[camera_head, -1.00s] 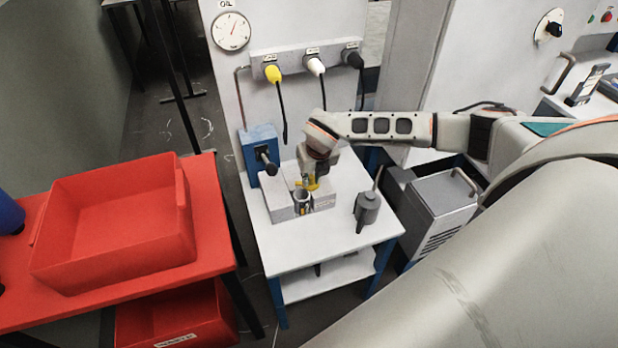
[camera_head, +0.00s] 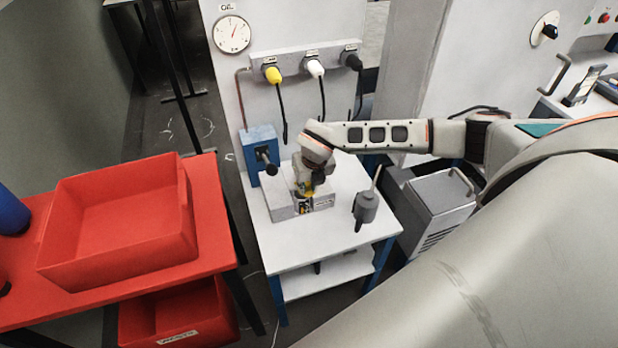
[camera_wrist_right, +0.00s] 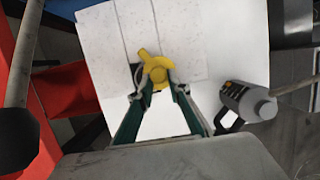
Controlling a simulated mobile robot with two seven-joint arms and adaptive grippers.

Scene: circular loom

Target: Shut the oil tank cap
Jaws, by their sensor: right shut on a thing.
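The oil tank (camera_head: 283,210) is a pale grey block on the white table, and its top also fills the upper part of the right wrist view (camera_wrist_right: 100,40). The yellow cap (camera_wrist_right: 155,68) has a short handle and sits at the tank's near edge. My right gripper (camera_wrist_right: 160,86) has its two fingers closed on the cap's near part. In the head view the right gripper (camera_head: 308,190) is low over the tank, hiding the tank's opening and most of the cap. Whether the cap is fully seated cannot be told. My left gripper is not in view.
A grey oil can (camera_head: 366,208) stands right of the tank. A blue box (camera_head: 260,146) with a black-knobbed lever stands behind left. A red bin (camera_head: 120,220) is on the red table at left. Three plugs hang on the wall strip (camera_head: 300,60).

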